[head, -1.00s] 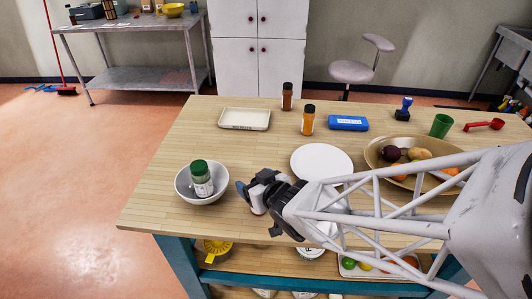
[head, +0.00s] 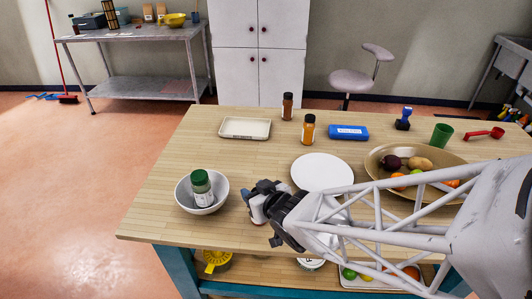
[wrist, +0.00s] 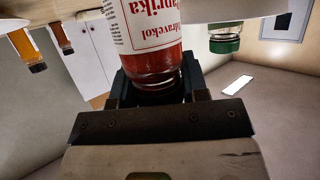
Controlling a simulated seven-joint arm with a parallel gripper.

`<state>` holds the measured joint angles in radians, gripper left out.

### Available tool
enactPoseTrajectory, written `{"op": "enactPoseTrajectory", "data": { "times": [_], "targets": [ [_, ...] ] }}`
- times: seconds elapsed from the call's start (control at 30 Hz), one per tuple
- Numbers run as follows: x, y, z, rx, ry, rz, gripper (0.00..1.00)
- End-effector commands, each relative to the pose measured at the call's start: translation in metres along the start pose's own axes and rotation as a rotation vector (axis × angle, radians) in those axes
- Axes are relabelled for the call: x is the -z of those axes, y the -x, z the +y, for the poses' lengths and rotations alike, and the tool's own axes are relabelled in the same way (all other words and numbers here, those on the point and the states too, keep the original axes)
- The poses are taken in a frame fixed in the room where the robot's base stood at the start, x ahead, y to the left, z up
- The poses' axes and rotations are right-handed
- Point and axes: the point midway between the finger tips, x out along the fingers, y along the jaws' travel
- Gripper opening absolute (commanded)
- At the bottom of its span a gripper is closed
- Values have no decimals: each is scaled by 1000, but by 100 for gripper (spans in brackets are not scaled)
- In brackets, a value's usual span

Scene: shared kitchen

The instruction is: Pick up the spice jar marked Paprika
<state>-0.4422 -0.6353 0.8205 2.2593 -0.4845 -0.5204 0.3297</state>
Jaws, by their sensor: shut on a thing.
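The Paprika jar (wrist: 150,35) is clear glass with red powder and a white label reading "Paprika", upside down in the wrist view. My gripper (wrist: 152,88) is shut on its cap end. In the head view my gripper (head: 262,200) is above the near part of the table, between the white bowl and the white plate. The jar shows only partly below it there, and I cannot tell whether its base touches the table.
A green-capped jar (head: 201,187) stands in a white bowl (head: 184,198) just left of my gripper. A white plate (head: 322,172) and a fruit bowl (head: 452,190) are to the right. Two dark-capped jars (head: 308,130) (head: 287,107) and a tray (head: 245,128) are farther back.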

Motion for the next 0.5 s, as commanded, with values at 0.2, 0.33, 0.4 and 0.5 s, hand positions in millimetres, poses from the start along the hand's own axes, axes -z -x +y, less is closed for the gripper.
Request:
{"op": "enactPoseTrajectory", "data": {
  "times": [0.2,0.33,0.4,0.5],
  "targets": [
    [8,3,0,0,1,2,0],
    [19,8,0,0,1,1,0],
    [27,11,0,0,1,2,0],
    [31,20,-1,0,1,1,0]
  ]
}}
